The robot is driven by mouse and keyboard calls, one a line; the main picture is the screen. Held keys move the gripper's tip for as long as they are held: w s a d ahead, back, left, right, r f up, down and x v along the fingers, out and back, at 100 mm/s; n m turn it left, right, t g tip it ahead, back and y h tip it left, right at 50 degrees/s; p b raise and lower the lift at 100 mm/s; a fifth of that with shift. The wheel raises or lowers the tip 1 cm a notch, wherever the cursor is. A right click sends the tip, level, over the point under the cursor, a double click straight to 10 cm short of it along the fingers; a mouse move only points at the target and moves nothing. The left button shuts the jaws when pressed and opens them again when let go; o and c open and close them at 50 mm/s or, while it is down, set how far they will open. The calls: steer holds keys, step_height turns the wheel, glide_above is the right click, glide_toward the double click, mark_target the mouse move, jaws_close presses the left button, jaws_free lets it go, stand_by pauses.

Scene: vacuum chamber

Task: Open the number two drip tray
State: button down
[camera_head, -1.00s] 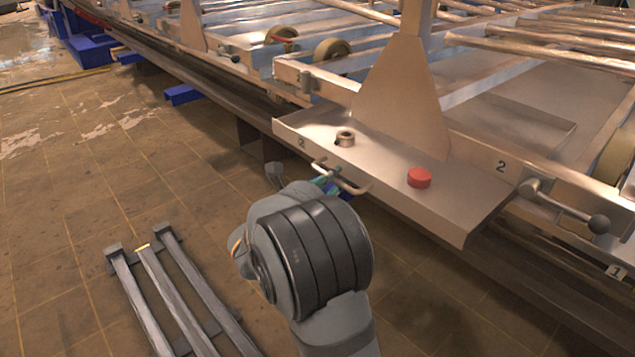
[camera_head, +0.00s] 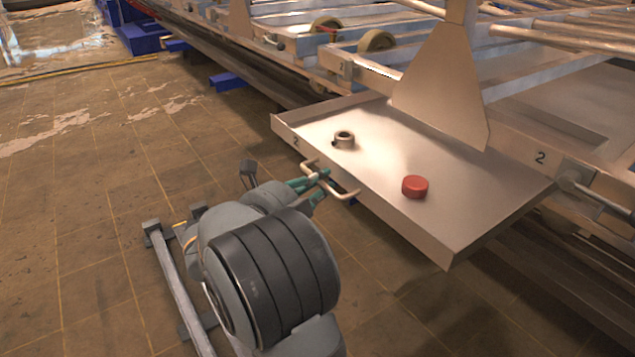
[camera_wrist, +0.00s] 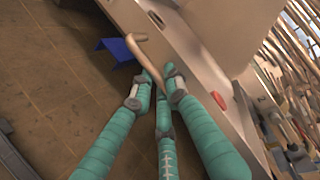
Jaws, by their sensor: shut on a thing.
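The number two drip tray (camera_head: 385,205) is a shallow metal tray marked 2 on its front. It sticks out from under the frame in the head view. Its bar handle (camera_head: 345,193) is on the front face. My gripper (camera_head: 318,180), with green fingers, is shut on the handle. In the wrist view the fingers (camera_wrist: 160,88) close around the tan handle (camera_wrist: 145,55), beside the tray wall (camera_wrist: 190,55). A metal ring (camera_head: 344,140) and a red cap (camera_head: 414,187) lie on the tray.
A metal frame with a triangular post (camera_head: 440,90), rollers and pipes stands behind and above the tray. A lever with a rod (camera_head: 590,190) is at the right. Blue blocks (camera_head: 228,82) lie by the frame. The tiled floor (camera_head: 100,200) at the left is open.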

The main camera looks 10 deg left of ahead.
steer(key=shift+f, duration=0.1)
steer(key=c, duration=1.7)
jaws_free()
steer(key=shift+o, duration=0.2)
steer(key=v, duration=1.2)
steer(key=shift+r, duration=0.2)
